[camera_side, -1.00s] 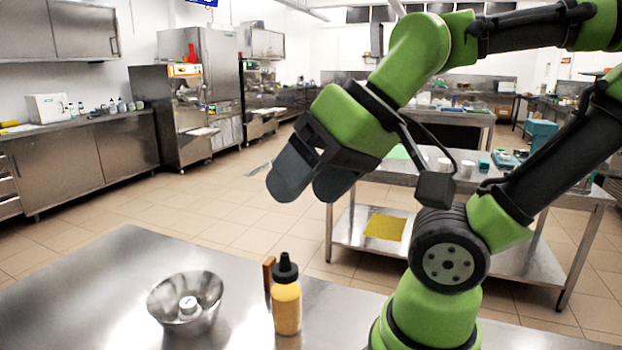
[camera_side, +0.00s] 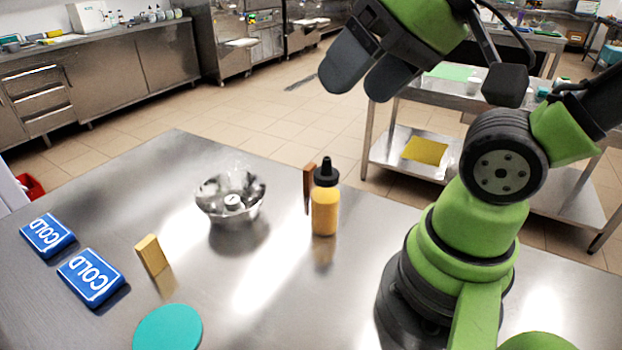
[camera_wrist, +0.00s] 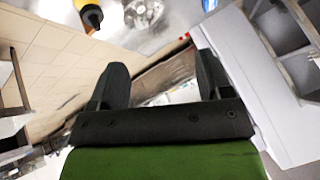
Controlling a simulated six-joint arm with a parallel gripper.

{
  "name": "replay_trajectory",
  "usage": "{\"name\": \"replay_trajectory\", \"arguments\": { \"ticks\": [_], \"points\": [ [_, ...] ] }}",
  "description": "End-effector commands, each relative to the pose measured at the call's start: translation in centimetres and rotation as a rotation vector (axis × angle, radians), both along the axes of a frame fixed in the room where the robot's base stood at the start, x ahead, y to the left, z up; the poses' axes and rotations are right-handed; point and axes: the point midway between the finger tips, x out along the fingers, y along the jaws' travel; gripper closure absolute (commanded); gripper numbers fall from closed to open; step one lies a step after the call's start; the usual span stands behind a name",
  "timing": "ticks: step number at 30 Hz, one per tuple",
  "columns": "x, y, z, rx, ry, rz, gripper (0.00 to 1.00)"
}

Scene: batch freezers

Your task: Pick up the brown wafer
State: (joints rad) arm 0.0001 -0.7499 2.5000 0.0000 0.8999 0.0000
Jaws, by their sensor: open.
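The brown wafer (camera_side: 308,185) stands upright on the steel table in the side view. It is a thin slab just behind and left of a yellow squeeze bottle (camera_side: 325,205) with a black cap, which partly hides it. My gripper (camera_side: 357,85) is open and empty, high above the table and well apart from the wafer. In the wrist view my gripper (camera_wrist: 162,78) has its two dark fingers spread. The bottle (camera_wrist: 86,10) shows at the top of that view; I cannot make out the brown wafer there.
A metal bowl (camera_side: 230,195) stands left of the wafer. A tan wafer (camera_side: 153,256), two blue COLD packs (camera_side: 90,277) (camera_side: 47,235) and a teal disc (camera_side: 168,328) are at the front left. The table (camera_side: 262,268) is bare between the bowl and the disc.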

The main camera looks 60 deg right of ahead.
Motion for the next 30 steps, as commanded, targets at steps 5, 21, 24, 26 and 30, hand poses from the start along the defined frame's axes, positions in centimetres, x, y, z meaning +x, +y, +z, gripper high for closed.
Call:
{"name": "replay_trajectory", "arguments": {
  "ticks": [5, 21, 24, 26, 30],
  "points": [
    [0.0, 0.0, 0.0, 0.000, 0.000, 0.000, 0.28],
    [0.1, -0.1, 0.0, -0.003, 0.003, 0.001, 0.32],
    [1.0, -0.4, 0.1, -0.025, 0.025, 0.003, 0.32],
    [2.1, -0.9, 0.1, -0.050, 0.051, 0.009, 0.32],
    [6.0, -3.0, -0.7, -0.132, 0.139, 0.037, 0.32]
  ]
}}
